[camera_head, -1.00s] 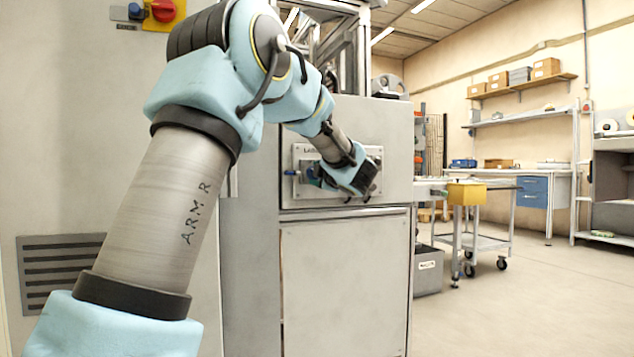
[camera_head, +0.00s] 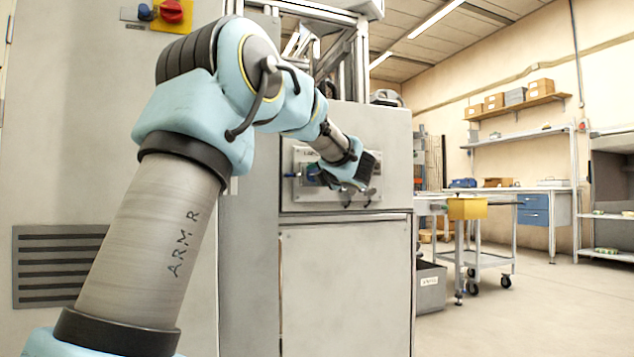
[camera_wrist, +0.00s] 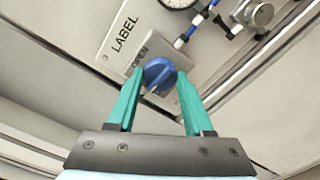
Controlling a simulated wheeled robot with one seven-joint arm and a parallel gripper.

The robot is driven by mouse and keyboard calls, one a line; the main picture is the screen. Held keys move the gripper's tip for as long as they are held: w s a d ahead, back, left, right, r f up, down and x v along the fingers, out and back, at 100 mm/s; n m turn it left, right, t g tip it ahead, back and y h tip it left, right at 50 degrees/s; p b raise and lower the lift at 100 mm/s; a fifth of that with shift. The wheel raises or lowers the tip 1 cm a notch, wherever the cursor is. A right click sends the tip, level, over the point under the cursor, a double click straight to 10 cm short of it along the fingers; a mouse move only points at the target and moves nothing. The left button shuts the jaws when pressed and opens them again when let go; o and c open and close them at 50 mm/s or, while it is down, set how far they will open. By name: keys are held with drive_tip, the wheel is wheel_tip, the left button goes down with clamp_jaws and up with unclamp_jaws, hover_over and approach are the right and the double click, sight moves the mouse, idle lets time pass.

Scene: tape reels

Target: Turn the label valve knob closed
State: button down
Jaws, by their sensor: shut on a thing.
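In the wrist view a blue knob (camera_wrist: 158,74) sits on a pale plate (camera_wrist: 112,52) marked LABEL, with the word OPEN beside the knob. My gripper (camera_wrist: 160,82) has two green fingers on either side of the knob and is shut on it. In the head view the valve panel (camera_head: 302,160) is on the front of the grey machine. My gripper (camera_head: 330,178) is at this panel and the wrist hides the knob there.
A yellow bin (camera_head: 467,208) stands on a cart at the right. The floor (camera_head: 545,305) at the right is clear.

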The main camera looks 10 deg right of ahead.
drive_tip(key=shift+f+n, duration=0.1)
drive_tip(key=shift+n, duration=0.2)
idle(0.4)
drive_tip(key=shift+c, duration=1.4)
unclamp_jaws()
drive_tip(key=s+d+p, duration=0.1)
drive_tip(key=s+p, duration=0.1)
drive_tip(key=s, duration=0.8)
drive_tip(key=shift+s+d, duration=0.15)
drive_tip(key=shift+s, duration=0.25)
